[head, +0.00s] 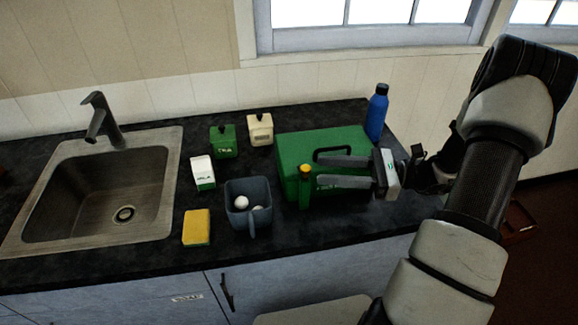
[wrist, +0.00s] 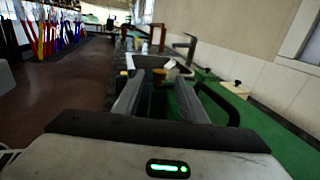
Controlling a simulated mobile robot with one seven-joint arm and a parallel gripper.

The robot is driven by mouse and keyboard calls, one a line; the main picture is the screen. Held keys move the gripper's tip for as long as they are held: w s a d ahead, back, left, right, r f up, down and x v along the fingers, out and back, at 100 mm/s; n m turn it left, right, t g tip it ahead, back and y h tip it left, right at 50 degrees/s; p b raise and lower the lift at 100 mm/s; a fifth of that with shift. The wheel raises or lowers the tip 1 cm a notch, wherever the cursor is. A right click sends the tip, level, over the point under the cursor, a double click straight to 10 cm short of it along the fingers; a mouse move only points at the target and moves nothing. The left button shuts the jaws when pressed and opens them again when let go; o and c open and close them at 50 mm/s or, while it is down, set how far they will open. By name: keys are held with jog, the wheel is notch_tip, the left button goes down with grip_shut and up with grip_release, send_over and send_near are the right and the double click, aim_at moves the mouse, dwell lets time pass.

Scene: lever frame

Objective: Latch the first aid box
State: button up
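The first aid box is a green case (head: 296,152) with a black handle on its lid. It lies on the dark counter near the right end, and its lid looks down. It also shows in the wrist view as a green surface (wrist: 196,121) with the black handle at right. The fingers also show in the wrist view (wrist: 161,92). The latch is not clear; the gripper hides part of the box front.
A green bottle with a yellow cap (head: 304,190) stands by the box's front left. A blue bottle (head: 377,113) stands behind right. Left are a grey container with white balls (head: 237,213), a sponge (head: 196,228), a carton (head: 203,172), two canisters (head: 223,143) and a sink (head: 95,195).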

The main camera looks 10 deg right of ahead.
aim_at(303, 169)
jog(key=x, duration=1)
jog(key=shift+p, duration=0.3)
jog(key=shift+c, duration=0.2)
grip_shut()
jog(key=shift+w+d+m+t+h, duration=0.15)
jog(key=shift+m+t+h, duration=0.25)
jog(key=shift+m+t, duration=0.45)
jog(key=shift+o, duration=0.2)
grip_release()
